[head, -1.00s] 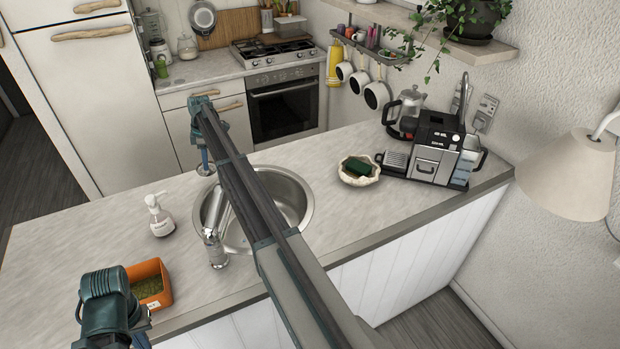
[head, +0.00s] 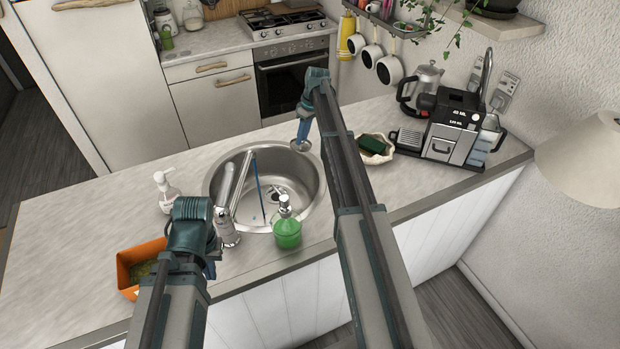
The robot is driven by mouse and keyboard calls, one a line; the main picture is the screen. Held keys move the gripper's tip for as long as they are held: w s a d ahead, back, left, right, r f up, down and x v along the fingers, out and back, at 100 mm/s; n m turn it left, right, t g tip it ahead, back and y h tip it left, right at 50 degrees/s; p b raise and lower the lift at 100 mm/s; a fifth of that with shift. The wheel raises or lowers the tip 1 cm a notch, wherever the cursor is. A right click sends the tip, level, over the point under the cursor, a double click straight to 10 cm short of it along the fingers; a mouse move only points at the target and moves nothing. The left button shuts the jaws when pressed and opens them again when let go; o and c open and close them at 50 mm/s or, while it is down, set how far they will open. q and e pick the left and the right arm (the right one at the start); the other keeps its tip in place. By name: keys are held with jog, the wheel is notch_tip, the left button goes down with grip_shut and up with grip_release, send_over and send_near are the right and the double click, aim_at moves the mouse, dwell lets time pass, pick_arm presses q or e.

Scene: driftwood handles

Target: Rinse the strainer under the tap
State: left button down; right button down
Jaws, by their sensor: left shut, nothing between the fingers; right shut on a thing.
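The strainer (head: 300,146) is a small round metal disc at the sink's right back rim. My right gripper (head: 303,131) is shut on it from above. The sink (head: 312,205) is a round steel basin with its drain in view. The tap (head: 228,200) stands at the basin's left front side, its spout reaching over the basin. A thin blue line (head: 260,190) drops from the spout into the basin and looks like running water. My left gripper (head: 210,270) is shut and empty in front of the tap's base; its fingers are mostly hidden.
A green soap bottle (head: 287,233) stands at the sink's front edge. A white pump bottle (head: 166,190) and an orange tray (head: 128,268) are on the left. A dish with a green sponge (head: 373,145) and a coffee machine (head: 455,130) are on the right.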

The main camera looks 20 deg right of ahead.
pick_arm(q)
jog(key=shift+f+b, duration=0.5)
jog(key=shift+f, duration=0.15)
pick_arm(e)
jog(key=s+a+r+m+t, duration=0.1)
jog(key=s+a+m+t, duration=0.1)
jog(key=s+m, duration=0.5)
jog(key=s+a+r+m+t+y, duration=0.1)
jog(key=s+a+m+t, duration=0.2)
jog(key=s, duration=1)
jog(key=a+m, duration=0.2)
jog(key=m, duration=0.2)
jog(key=shift+s+a+t+y, duration=0.15)
jog(key=shift+s+t+y, duration=0.15)
jog(key=shift+s, duration=0.1)
jog(key=shift+w, duration=0.1)
pick_arm(q)
jog(key=shift+f, duration=0.1)
jog(key=shift+f+b, duration=0.7)
jog(key=shift+b, duration=0.1)
pick_arm(e)
jog(key=w+a+f, duration=0.1)
jog(key=w+a, duration=0.9)
jog(key=a, duration=0.1)
jog(key=shift+f, duration=0.2)
jog(key=shift+w+d, duration=0.15)
jog(key=shift+w, duration=0.05)
